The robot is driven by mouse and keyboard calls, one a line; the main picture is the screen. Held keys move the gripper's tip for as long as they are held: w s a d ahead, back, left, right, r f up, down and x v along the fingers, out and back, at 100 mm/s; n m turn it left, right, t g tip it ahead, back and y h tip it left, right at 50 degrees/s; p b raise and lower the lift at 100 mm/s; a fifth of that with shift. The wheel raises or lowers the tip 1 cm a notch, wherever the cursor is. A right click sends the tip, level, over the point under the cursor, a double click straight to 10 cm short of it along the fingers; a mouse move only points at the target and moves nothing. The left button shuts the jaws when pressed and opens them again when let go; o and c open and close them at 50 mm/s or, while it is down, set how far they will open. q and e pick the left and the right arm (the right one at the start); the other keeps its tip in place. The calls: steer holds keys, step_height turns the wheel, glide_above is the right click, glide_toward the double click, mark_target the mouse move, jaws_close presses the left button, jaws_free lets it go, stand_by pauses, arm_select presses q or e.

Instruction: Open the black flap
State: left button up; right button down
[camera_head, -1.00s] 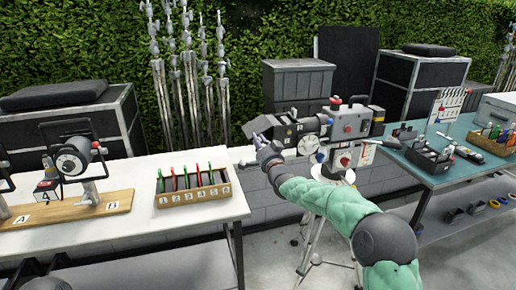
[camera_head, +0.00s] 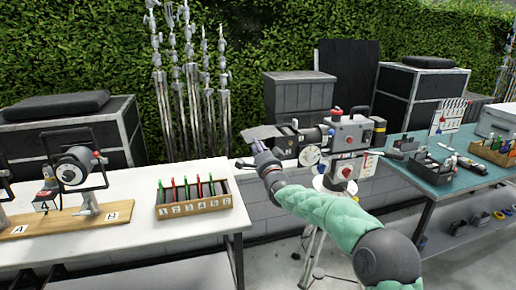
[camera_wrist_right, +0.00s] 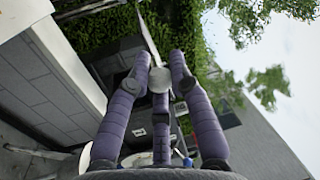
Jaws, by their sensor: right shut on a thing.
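The black flap (camera_head: 262,132) shows dark grey in the head view, at the left front end of the camera (camera_head: 345,135) on its tripod. It stands out to the left, nearly level. My right gripper (camera_head: 257,147) is just below the flap, shut on its edge. In the right wrist view the purple fingers of my right gripper (camera_wrist_right: 160,72) come together at a thin strip of the flap (camera_wrist_right: 149,35), seen nearly edge-on. The exact contact is hidden by the fingers. My left gripper is not in view.
A white table (camera_head: 130,170) with a numbered marker box (camera_head: 193,198) and a mounted lamp (camera_head: 77,168) stands to the left. A teal table (camera_head: 440,183) with trays stands to the right. Grey bins (camera_head: 300,96) and light stands (camera_head: 190,80) are behind.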

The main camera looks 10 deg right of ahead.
steer(key=c, duration=1.1)
jaws_free()
steer(key=shift+d, duration=0.1)
steer(key=v, duration=1.2)
steer(key=s+a+f+n+g+p, duration=0.1)
steer(key=s+a+f+n+g, duration=0.15)
steer(key=f, duration=0.95)
steer(key=s+a+f+n+g+y, duration=0.1)
steer(key=s+f+g, duration=0.3)
steer(key=f, duration=0.8)
steer(key=s+a+f+n+g+p, duration=0.1)
steer(key=s+a+f+n+g, duration=0.2)
steer(key=f, duration=1)
steer(key=s+a+f+n+g, duration=0.1)
steer(key=s+a+f+g, duration=0.1)
steer(key=s+f, duration=0.4)
steer(key=s+a+f+n+g+y, duration=0.1)
steer(key=s+f+g, duration=0.4)
steer(key=s, duration=0.9)
steer(key=s+a+f+n+g+p, duration=0.1)
steer(key=s+a+f+n+g, duration=0.1)
steer(key=s+f, duration=0.4)
steer(key=s+g, duration=0.1)
steer(key=s, duration=0.3)
steer(key=shift+s+a+f+y, duration=0.25)
steer(key=shift+a+f+y, duration=0.05)
steer(key=shift+f, duration=0.1)
